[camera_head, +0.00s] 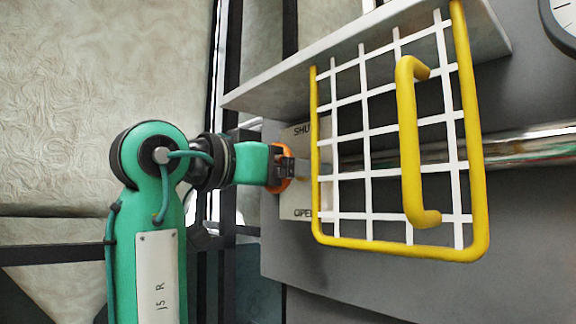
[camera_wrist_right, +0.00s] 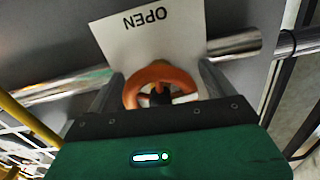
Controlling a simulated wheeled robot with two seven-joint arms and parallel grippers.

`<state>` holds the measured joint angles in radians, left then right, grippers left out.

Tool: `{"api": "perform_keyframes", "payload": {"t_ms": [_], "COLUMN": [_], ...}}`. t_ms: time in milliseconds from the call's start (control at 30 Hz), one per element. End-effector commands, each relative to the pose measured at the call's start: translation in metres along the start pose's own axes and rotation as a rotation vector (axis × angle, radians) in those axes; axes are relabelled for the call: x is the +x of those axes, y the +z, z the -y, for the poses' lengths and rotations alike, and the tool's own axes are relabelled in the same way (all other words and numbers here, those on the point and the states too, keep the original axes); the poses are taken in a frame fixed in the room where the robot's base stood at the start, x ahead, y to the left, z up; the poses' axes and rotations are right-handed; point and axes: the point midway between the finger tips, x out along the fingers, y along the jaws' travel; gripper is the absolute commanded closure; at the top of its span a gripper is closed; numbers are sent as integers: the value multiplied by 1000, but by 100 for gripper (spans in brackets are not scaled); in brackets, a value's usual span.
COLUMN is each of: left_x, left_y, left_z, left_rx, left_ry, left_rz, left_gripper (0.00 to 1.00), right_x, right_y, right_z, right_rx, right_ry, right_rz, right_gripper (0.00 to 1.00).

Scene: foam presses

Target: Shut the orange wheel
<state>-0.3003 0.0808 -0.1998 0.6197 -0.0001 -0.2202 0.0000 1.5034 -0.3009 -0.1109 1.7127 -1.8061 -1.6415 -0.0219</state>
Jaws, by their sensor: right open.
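The orange wheel (camera_wrist_right: 162,72) sits on a metal pipe in the right wrist view, in front of a pale plate (camera_wrist_right: 150,30) that reads OPEN. My right gripper (camera_wrist_right: 160,82) is open, with one finger on each side of the wheel; I cannot tell whether they touch it. In the head view the wheel (camera_head: 284,182) shows only in part, at the end of my green right arm marked R. My left gripper is in neither view.
A yellow-framed guard (camera_head: 478,200) with a white grid and a yellow handle (camera_head: 409,140) stands just right of the wheel in the head view. A shiny pipe (camera_head: 530,146) runs behind it. A pale ledge (camera_head: 270,82) juts out above. A gauge (camera_head: 566,20) is at the top right.

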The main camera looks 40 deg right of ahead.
Motion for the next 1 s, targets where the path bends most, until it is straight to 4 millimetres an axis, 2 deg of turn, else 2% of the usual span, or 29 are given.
{"api": "perform_keyframes", "payload": {"t_ms": [133,300,367,733,1000], "left_x": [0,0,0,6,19], "left_y": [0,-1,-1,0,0], "left_z": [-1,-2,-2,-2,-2], "left_rx": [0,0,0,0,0], "left_ry": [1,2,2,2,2], "left_rz": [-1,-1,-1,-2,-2], "left_gripper": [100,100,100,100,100], "right_x": [0,0,0,0,0], "right_y": [0,0,0,1,2], "right_z": [0,0,0,0,0], "right_rx": [0,0,-1,53,235], "right_ry": [0,0,0,0,0], "right_rz": [0,0,0,-1,-1], "right_gripper": [16,49,59,59,59]}}
